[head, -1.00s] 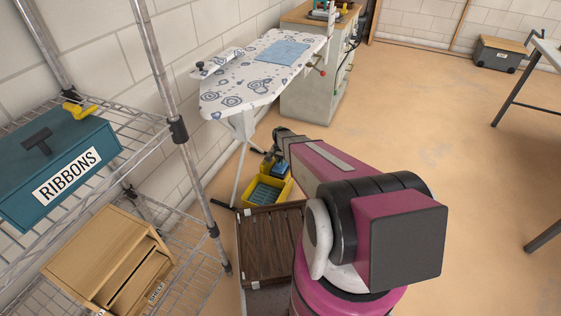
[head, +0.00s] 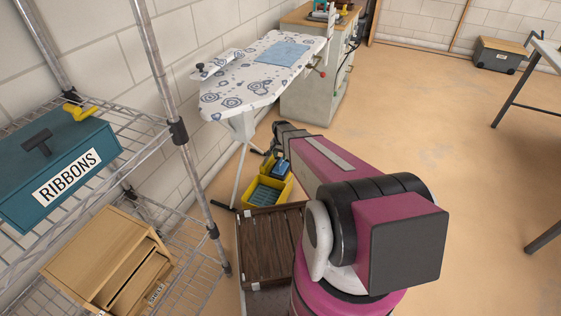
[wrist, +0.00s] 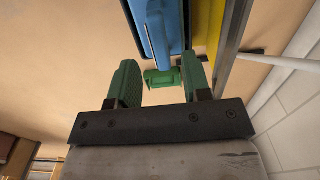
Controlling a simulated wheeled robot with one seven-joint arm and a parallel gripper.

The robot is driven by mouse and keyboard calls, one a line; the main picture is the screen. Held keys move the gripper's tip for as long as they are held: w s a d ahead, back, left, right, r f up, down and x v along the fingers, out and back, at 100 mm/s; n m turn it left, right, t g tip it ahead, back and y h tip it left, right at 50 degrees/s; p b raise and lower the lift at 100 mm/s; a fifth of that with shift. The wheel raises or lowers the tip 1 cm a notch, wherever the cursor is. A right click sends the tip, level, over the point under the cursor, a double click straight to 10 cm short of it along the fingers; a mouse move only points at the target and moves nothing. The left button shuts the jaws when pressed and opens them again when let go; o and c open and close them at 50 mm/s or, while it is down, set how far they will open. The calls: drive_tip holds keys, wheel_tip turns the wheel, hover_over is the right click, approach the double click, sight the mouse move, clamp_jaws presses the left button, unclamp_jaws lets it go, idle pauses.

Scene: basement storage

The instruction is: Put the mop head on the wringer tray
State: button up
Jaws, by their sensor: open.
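A yellow mop bucket (head: 285,192) stands on the floor beyond the dark slatted crate. A blue-grey wringer tray (head: 263,195) fills its near part. A small blue piece, apparently the mop head (head: 282,168), shows at the bucket's far part, below my gripper. In the wrist view the blue piece (wrist: 167,25) lies just beyond my gripper (wrist: 159,62), whose green fingers are apart. A short green cylinder (wrist: 160,82) shows between the fingers; I cannot tell whether they touch it. The bucket's yellow edge (wrist: 213,30) runs right of the blue piece.
A slatted dark wood crate (head: 270,245) stands nearer, beside my arm. An ironing board (head: 250,85) is behind the bucket, its leg close by. A wire shelf (head: 160,125) with a teal RIBBONS box (head: 60,165) is at left. Open floor lies right.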

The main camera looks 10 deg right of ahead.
wheel_tip(320, 180, up, 7)
drive_tip(key=s+r+n, duration=0.3)
drive_tip(key=s+r, duration=0.5)
drive_tip(key=s, duration=0.4)
drive_tip(key=s+r+n, duration=0.3)
drive_tip(key=s+r, duration=0.6)
drive_tip(key=s, duration=0.3)
drive_tip(key=shift+n, duration=0.4)
drive_tip(key=shift+s+f, duration=0.1)
